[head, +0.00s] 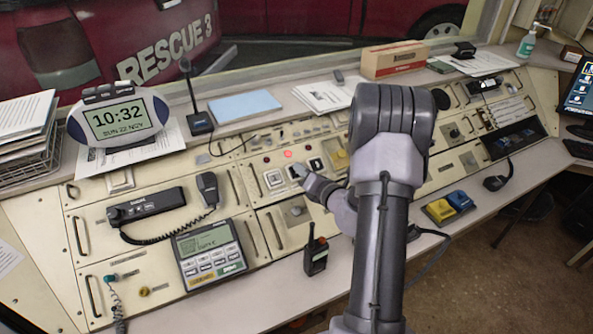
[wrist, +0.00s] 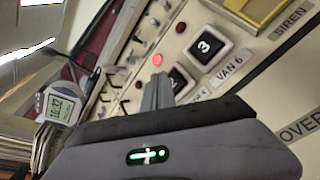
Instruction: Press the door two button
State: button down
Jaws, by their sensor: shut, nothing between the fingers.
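The button marked 2 (wrist: 180,82) is a dark square key in a pale frame. In the wrist view it is partly hidden by my gripper (wrist: 158,88), whose shut fingers overlap its left side. I cannot tell whether they touch it. The button marked 3 (wrist: 206,46) is in full view up and to the right. In the head view my gripper (head: 301,174) is over the row of square buttons, at the middle one (head: 295,170). A pale square button (head: 273,179) lies to its left and a dark one (head: 316,165) to its right.
A lit red lamp (head: 287,154) sits just above the buttons. A yellow button (head: 340,156) is to the right, near the SIREN label in the wrist view. A handheld radio (head: 315,252) stands in front of the panel.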

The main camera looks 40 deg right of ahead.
jog(key=s+r+p, duration=0.1)
jog(key=r+p, duration=0.1)
jog(key=s+r+p, duration=0.1)
jog(key=r, duration=0.1)
jog(key=shift+s+a+r, duration=0.1)
jog(key=shift+s+a, duration=0.2)
jog(key=shift+s, duration=0.05)
dwell(0.6)
notch_tip(320, 180, up, 8)
jog(key=p, duration=0.7)
jog(key=shift+p, duration=0.3)
